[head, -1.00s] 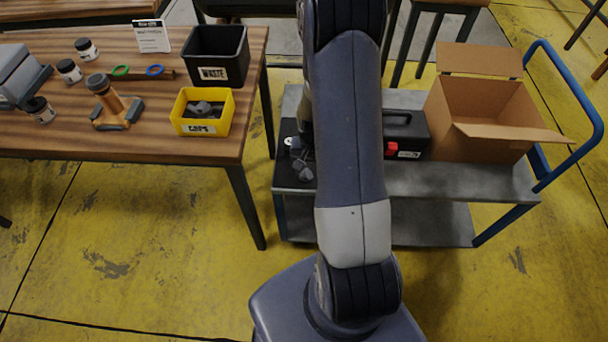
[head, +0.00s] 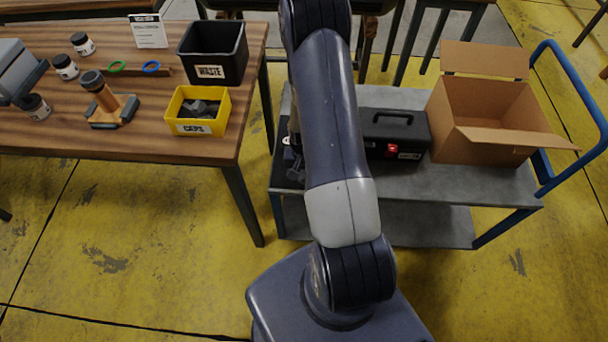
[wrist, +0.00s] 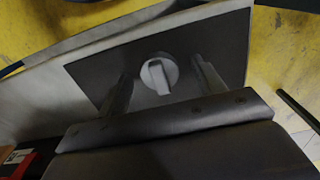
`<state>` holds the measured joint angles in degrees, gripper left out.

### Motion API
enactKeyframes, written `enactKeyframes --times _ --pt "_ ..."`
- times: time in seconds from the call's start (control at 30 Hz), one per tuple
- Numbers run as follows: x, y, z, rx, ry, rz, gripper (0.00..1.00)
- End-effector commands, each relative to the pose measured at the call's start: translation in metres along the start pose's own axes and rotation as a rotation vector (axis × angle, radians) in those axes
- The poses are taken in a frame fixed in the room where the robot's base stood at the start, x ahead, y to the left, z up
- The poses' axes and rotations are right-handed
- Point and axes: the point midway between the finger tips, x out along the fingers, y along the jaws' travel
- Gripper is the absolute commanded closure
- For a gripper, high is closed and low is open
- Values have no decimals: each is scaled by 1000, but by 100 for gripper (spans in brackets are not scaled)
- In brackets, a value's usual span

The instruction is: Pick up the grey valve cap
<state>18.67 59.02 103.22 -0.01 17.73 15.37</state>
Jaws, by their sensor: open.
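The grey valve cap (wrist: 158,74), a round light-grey disc with a raised bar across it, lies on a dark mat (wrist: 225,40) on the cart top. My gripper (wrist: 163,84) is open above the mat, one finger on each side of the cap in the wrist view. The fingers look apart from the cap; their height over it is hard to tell. In the head view my gripper (head: 294,160) is partly hidden by my arm, at the cart's left end.
On the cart (head: 450,182) stand a black toolbox (head: 412,134) and an open cardboard box (head: 490,120). The wooden table (head: 150,143) at left holds a yellow bin (head: 198,126) of grey parts, a black waste bin (head: 228,50) and several jars.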

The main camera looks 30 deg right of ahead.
Motion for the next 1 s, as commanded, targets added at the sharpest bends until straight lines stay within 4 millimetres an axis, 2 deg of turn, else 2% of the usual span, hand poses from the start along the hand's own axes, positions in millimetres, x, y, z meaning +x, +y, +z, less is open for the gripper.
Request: enactKeyframes --times 0.1,0.67,1.0 --pt "0 0 0 0 0 0 36" --pt "0 0 0 0 0 0 82" --pt "-3 0 0 0 0 0 83"
